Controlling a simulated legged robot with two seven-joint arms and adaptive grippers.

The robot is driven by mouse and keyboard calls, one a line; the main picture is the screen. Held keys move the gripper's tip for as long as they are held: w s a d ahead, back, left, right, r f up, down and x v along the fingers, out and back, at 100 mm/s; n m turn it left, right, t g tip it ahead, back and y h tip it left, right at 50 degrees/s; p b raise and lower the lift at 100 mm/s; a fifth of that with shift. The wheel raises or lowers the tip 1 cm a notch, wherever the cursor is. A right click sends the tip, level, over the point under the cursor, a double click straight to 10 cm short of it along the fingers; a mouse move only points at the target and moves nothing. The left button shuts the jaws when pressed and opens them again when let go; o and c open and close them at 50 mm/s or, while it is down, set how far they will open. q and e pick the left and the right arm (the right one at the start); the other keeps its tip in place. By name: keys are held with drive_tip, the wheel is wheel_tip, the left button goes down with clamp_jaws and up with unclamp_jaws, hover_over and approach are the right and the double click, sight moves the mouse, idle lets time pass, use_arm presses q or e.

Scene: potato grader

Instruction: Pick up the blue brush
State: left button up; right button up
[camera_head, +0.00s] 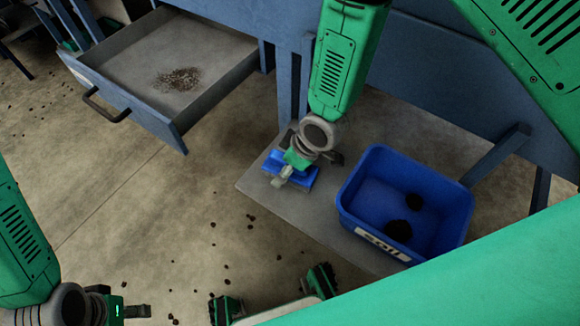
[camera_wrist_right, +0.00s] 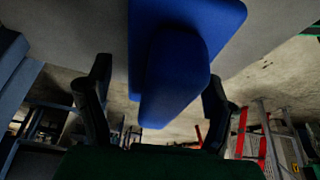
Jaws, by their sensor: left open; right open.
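The blue brush (camera_head: 304,177) lies on the grey platform beside the blue bin, its middle partly hidden by my right gripper (camera_head: 302,160), which reaches down over it from above. In the right wrist view the brush (camera_wrist_right: 178,65) fills the upper middle, its raised handle pointing toward the gripper. The right gripper's two dark fingers (camera_wrist_right: 155,88) stand apart, one on each side of the handle. A gap shows on the left; whether the right finger touches cannot be told. My left gripper (camera_head: 132,311) is open at the lower left, far from the brush, partly cut off.
A blue bin (camera_head: 364,182) labelled "soil" holds two dark clumps, right of the brush on the platform (camera_head: 262,190). An open drawer (camera_head: 215,82) with a soil pile (camera_head: 177,79) sits at the upper left. Dark crumbs dot the floor. Blue machine legs stand behind.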

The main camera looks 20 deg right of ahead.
drive_tip(key=c, duration=1.4)
drive_tip(key=shift+r, duration=0.35)
wheel_tip(320, 180, up, 10)
drive_tip(key=p, duration=0.3)
drive_tip(key=shift+f, duration=0.1)
